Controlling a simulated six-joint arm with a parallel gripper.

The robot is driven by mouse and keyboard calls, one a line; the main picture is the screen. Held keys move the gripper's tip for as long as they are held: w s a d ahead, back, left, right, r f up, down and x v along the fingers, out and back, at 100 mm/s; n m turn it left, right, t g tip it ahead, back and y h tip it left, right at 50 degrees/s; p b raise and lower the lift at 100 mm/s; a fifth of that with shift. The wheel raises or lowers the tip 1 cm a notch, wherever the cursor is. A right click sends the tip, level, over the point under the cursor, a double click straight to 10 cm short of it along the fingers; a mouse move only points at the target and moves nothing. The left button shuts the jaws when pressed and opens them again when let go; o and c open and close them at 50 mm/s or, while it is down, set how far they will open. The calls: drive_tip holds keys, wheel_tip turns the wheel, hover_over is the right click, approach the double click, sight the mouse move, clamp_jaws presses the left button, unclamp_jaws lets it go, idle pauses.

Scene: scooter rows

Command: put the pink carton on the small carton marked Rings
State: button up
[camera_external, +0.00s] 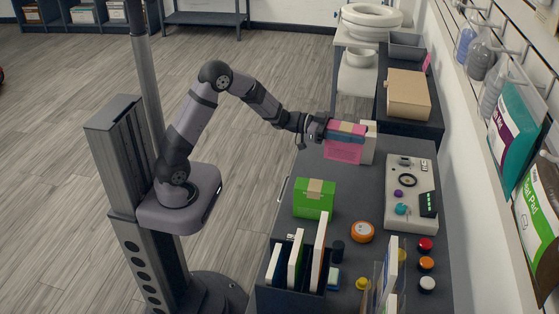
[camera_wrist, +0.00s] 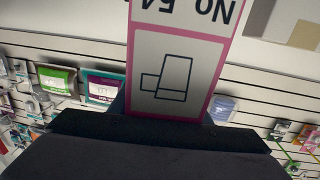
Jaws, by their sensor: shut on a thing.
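The pink carton (camera_external: 342,152) is at my gripper (camera_external: 328,129), over the far part of the dark counter; I cannot tell if it touches the counter. Its top edge shows pink and teal. In the wrist view the carton (camera_wrist: 176,80) fills the upper middle, with a pink border, upside-down lettering and a line drawing on a pale face. My gripper is shut on it; its fingertips are mostly hidden. A cream carton (camera_external: 369,145) stands right beside or behind the pink carton. I cannot read the word Rings on any carton.
A green carton (camera_external: 314,198) stands nearer on the counter, with a dark rack (camera_external: 291,298) of upright cartons in front. A grey control box (camera_external: 411,190) is to the right. An orange roll (camera_external: 362,232) lies between. Packets hang on the right wall.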

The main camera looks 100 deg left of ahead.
drive_tip(key=w+a+r+n+y+p, duration=0.4)
drive_tip(key=w+a+r+y+p, duration=0.3)
drive_tip(key=a+r, duration=0.7)
drive_tip(key=a+f+n+g+y+b, duration=0.1)
drive_tip(key=a+f, duration=0.3)
drive_tip(key=f, duration=0.4)
drive_tip(key=shift+w+a+f+n+y, duration=0.15)
drive_tip(key=shift+a+n+y, duration=0.15)
drive_tip(key=shift+n, duration=0.1)
drive_tip(key=shift+d+f, duration=0.1)
drive_tip(key=shift+f, duration=0.05)
drive_tip(key=shift+f, duration=1.7)
drive_tip(key=shift+f, duration=0.1)
